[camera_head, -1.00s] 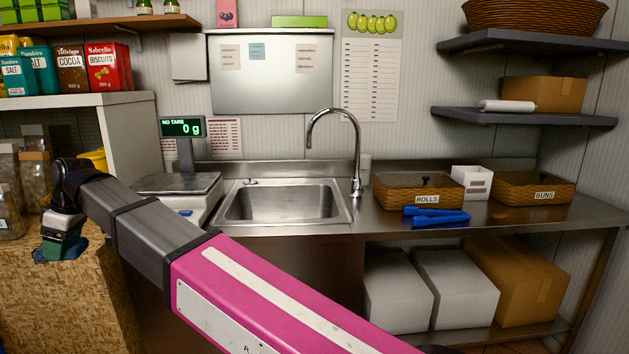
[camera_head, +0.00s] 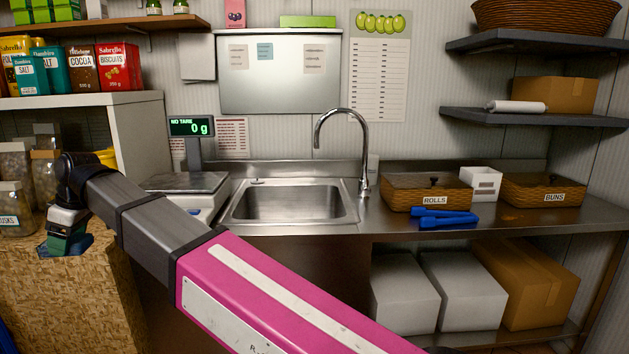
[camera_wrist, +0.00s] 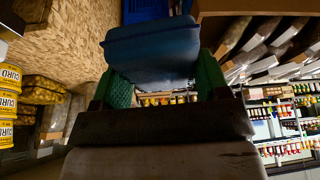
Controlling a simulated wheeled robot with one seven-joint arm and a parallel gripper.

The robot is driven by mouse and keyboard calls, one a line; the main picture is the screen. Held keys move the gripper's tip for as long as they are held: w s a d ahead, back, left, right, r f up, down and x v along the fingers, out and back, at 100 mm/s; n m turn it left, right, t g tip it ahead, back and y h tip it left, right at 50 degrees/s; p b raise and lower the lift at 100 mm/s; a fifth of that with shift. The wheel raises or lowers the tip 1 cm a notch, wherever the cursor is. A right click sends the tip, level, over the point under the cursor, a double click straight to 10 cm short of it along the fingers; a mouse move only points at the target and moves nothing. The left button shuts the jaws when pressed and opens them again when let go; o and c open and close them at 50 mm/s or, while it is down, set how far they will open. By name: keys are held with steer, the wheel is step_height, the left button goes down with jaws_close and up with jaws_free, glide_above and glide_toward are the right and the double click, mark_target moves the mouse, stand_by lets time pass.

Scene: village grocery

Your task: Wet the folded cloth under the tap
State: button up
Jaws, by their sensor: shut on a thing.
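The folded cloth (camera_wrist: 152,48) is blue and hangs between the green fingers of my gripper (camera_wrist: 165,85) in the wrist view. My gripper is shut on it. The tap (camera_head: 343,130) is a tall curved chrome spout at the right rear of the steel sink (camera_head: 290,205). The sink basin looks empty, and no water stream shows. My gripper is well left of both.
A scale (camera_head: 190,185) stands left of the sink. Right of the tap are a rolls basket (camera_head: 425,192), blue tongs (camera_head: 444,217), a white box (camera_head: 480,184) and a buns basket (camera_head: 543,190). Glass jars (camera_head: 17,170) stand close to my gripper.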

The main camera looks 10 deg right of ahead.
steer(key=shift+s+r, duration=0.7)
steer(key=shift+s, duration=0.2)
steer(key=shift+s+r, duration=0.7)
steer(key=shift+s, duration=0.15)
steer(key=shift+d, duration=0.1)
